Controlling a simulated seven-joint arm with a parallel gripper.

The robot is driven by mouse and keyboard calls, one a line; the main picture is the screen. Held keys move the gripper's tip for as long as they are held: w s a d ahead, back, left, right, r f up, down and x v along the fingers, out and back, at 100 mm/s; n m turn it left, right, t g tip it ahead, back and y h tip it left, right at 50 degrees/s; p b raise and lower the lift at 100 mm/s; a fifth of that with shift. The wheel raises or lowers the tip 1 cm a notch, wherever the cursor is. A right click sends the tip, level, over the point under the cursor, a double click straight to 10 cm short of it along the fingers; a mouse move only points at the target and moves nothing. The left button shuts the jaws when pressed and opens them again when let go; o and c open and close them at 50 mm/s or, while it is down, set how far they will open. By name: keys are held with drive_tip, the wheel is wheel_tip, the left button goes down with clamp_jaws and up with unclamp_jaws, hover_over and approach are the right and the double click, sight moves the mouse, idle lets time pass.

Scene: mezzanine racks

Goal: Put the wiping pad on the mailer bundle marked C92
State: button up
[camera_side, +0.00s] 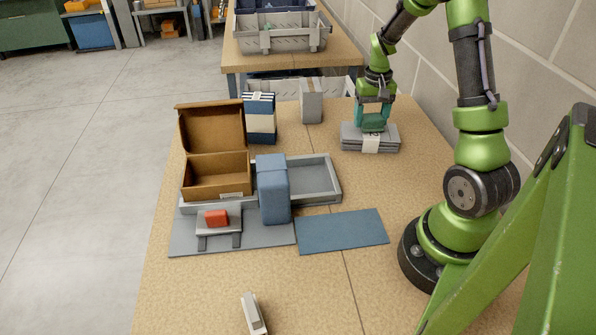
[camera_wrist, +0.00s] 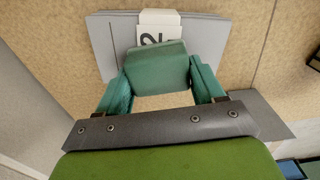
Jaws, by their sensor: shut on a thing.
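The wiping pad, a dark green block (camera_side: 373,122), is between the teal fingers of my gripper (camera_side: 373,111) in the side view. In the wrist view the pad (camera_wrist: 157,66) spans between both fingertips, and my gripper (camera_wrist: 160,78) is shut on it. Directly below is a flat grey mailer bundle (camera_side: 352,142) with a white band. It also shows in the wrist view (camera_wrist: 103,45), where the band carries a "2"; the rest of the mark is hidden by the pad. The pad is over the bundle's middle, at or just above its top; I cannot tell whether they touch.
Left of the bundle stand a grey box (camera_side: 311,103) and a blue-and-white banded stack (camera_side: 260,120). An open cardboard box (camera_side: 216,178), a blue block (camera_side: 273,190), a grey tray (camera_side: 338,184) and a flat blue mat (camera_side: 342,231) lie nearer. A concrete-block wall (camera_side: 400,70) runs behind.

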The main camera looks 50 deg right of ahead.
sight(371, 115)
drive_tip(key=shift+f, duration=0.2)
drive_tip(key=o, duration=1)
drive_tip(key=shift+o, duration=0.2)
wheel_tip(371, 115, up, 12)
drive_tip(key=a+r+n+t, duration=0.1)
drive_tip(key=a+r+t, duration=0.15)
drive_tip(key=a, duration=0.45)
drive_tip(key=a+r+n+t, duration=0.1)
drive_tip(key=a+r, duration=0.3)
drive_tip(key=a, duration=0.4)
drive_tip(key=s+a+n+t+y, duration=0.1)
drive_tip(key=s+a+t, duration=0.1)
drive_tip(key=a, duration=0.5)
drive_tip(key=s+a+n+t+y, duration=0.1)
drive_tip(key=s+a+n, duration=0.1)
drive_tip(key=s+a, duration=0.2)
drive_tip(key=a, duration=0.3)
drive_tip(key=shift+s+a+r+t, duration=0.15)
drive_tip(key=shift+s+r+t, duration=0.2)
drive_tip(key=shift+s+r, duration=0.05)
